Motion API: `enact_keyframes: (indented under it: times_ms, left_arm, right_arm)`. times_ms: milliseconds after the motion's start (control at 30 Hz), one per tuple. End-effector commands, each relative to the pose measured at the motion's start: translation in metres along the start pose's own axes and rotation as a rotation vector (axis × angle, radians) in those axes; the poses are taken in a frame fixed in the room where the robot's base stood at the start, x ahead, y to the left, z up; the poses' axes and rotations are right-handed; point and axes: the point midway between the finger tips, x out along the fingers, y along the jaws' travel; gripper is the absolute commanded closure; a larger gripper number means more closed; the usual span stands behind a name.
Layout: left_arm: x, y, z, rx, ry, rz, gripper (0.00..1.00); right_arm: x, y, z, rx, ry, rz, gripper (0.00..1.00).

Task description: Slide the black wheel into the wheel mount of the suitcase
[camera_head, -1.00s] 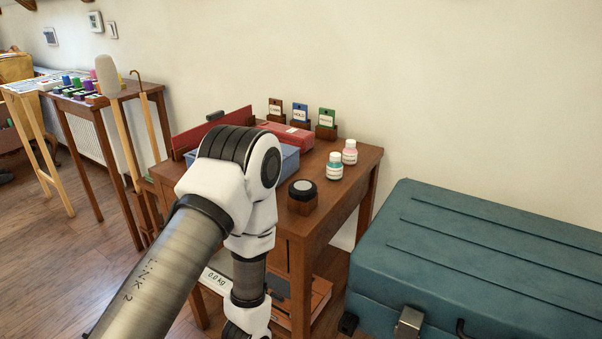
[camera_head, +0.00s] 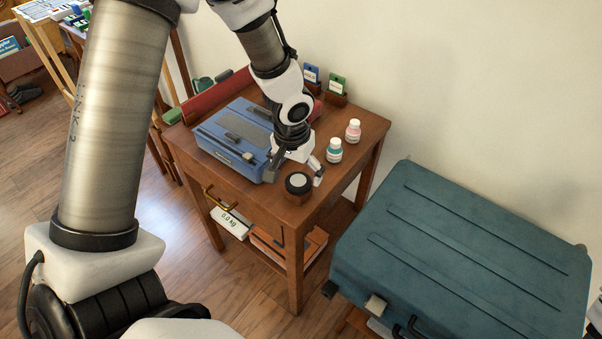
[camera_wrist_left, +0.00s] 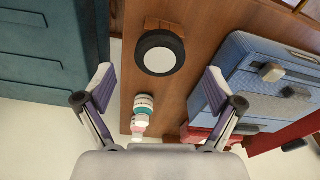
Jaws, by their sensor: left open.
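The black wheel (camera_head: 298,184) with a pale round hub stands on a small wooden block at the front corner of the wooden table (camera_head: 352,178). In the left wrist view the wheel (camera_wrist_left: 160,53) lies between and beyond my spread fingers. My left gripper (camera_head: 295,168) is open and empty, close to the wheel; contact does not show. It also shows in the left wrist view (camera_wrist_left: 158,80). The large teal suitcase (camera_head: 460,245) is closed, right of the table. A small black fitting (camera_head: 328,290) shows at its near left corner; I cannot tell whether this is the wheel mount.
A blue case (camera_head: 235,135) lies left of the wheel. A teal-labelled bottle (camera_head: 334,151) and a pink bottle (camera_head: 353,131) stand behind it. Upright cards in holders stand at the table's back.

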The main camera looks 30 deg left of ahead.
Motion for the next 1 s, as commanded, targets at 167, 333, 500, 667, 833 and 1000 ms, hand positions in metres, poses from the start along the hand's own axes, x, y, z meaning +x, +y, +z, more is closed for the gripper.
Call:
enact_keyframes:
  times_ms: [167,333,500,667,833,1000]
  left_arm:
    - [0.037,-0.001,0.004,0.001,-0.002,0.001,0.07]
    - [0.046,-0.001,0.003,-0.001,0.000,0.001,0.07]
    - [0.045,-0.001,0.003,-0.001,0.000,0.001,0.18]
    - [0.045,-0.001,0.003,0.000,-0.001,0.001,0.72]
    - [0.046,0.000,0.003,0.000,0.000,0.001,0.72]
    - [0.043,0.000,0.002,0.000,0.000,0.001,0.72]
  right_arm:
    - [0.015,0.000,-0.001,0.000,0.002,0.000,0.60]
    - [0.016,0.000,-0.001,0.000,0.003,0.000,0.60]
    - [0.015,0.000,-0.001,0.000,0.003,0.000,0.60]
    - [0.015,0.000,-0.001,0.000,0.003,0.000,0.60]
    - [0.016,0.000,-0.001,0.000,0.003,0.000,0.60]
    - [0.014,0.000,-0.001,0.000,0.003,0.000,0.60]
